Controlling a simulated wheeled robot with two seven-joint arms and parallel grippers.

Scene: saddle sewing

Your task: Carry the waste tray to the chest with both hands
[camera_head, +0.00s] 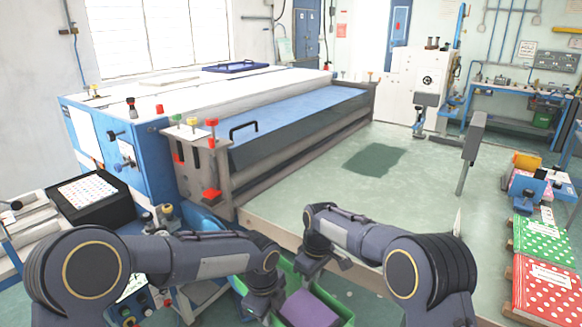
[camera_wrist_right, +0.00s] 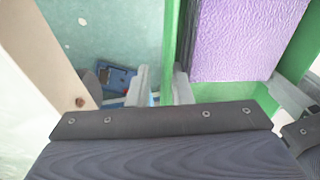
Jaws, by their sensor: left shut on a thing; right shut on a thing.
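The green waste tray (camera_head: 345,319) is low at the bottom middle of the head view, with a purple block (camera_head: 309,308) in it. My left gripper (camera_head: 259,303) is shut on the tray's left side. My right gripper (camera_head: 309,270) is shut on another part of the tray's rim. In the right wrist view, its fingers (camera_wrist_right: 160,90) pinch the green wall (camera_wrist_right: 173,35), beside the purple block (camera_wrist_right: 245,40). My left gripper's finger shows at the right edge there. The arms hide part of the tray. I cannot pick out the chest.
Red and green dotted stacks (camera_head: 544,285) lie at the right. A grey post (camera_head: 470,155) stands nearby.

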